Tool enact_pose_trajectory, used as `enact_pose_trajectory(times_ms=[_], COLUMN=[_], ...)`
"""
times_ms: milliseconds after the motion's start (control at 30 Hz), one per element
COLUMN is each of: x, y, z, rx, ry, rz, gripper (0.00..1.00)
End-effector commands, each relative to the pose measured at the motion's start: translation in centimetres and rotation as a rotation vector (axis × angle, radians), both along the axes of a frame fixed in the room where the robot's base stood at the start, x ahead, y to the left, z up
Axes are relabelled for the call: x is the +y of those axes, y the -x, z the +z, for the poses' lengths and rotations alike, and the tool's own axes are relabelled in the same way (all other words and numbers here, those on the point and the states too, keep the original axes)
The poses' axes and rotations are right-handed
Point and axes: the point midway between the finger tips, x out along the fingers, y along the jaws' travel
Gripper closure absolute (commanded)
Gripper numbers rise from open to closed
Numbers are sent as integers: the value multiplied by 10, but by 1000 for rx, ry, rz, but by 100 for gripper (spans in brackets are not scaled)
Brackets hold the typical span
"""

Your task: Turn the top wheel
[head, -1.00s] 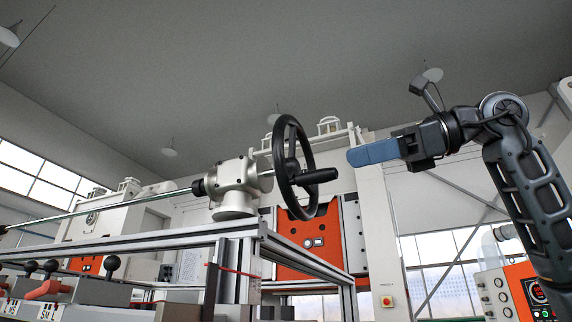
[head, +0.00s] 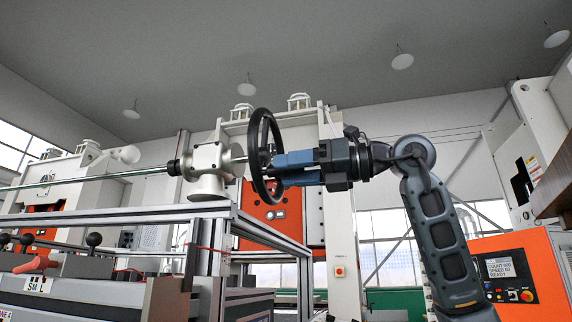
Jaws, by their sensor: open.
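The black top wheel (head: 255,157) stands upright on the right side of a white gearbox (head: 207,170), seen nearly edge-on. The gearbox sits on top of an aluminium frame. My gripper (head: 282,170) is at the right face of the wheel, with its blue fingers pointing left. The two fingers are apart, one above the other, around where the wheel's handle showed. The handle is hidden by the fingers, so I cannot tell whether they touch it.
A long metal rod (head: 90,178) runs left from the gearbox. The aluminium frame (head: 272,236) lies below the wheel. An orange and white machine with a control panel (head: 504,276) stands at the right. Levers with black knobs (head: 93,240) are at the lower left.

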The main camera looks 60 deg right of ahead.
Motion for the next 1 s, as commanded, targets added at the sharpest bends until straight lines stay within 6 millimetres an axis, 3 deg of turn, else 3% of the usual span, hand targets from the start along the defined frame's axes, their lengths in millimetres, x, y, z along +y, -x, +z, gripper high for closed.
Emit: enact_pose_trajectory(times_ms=[133, 433, 900, 1000], x=[4, 5, 4, 4], y=[-10, -12, -12, -12], z=[1, 0, 0, 0], rx=[1, 0, 0, 0], ry=[0, 1, 1, 1], rz=[1, -1, 0, 0], gripper=[49, 49, 94, 100])
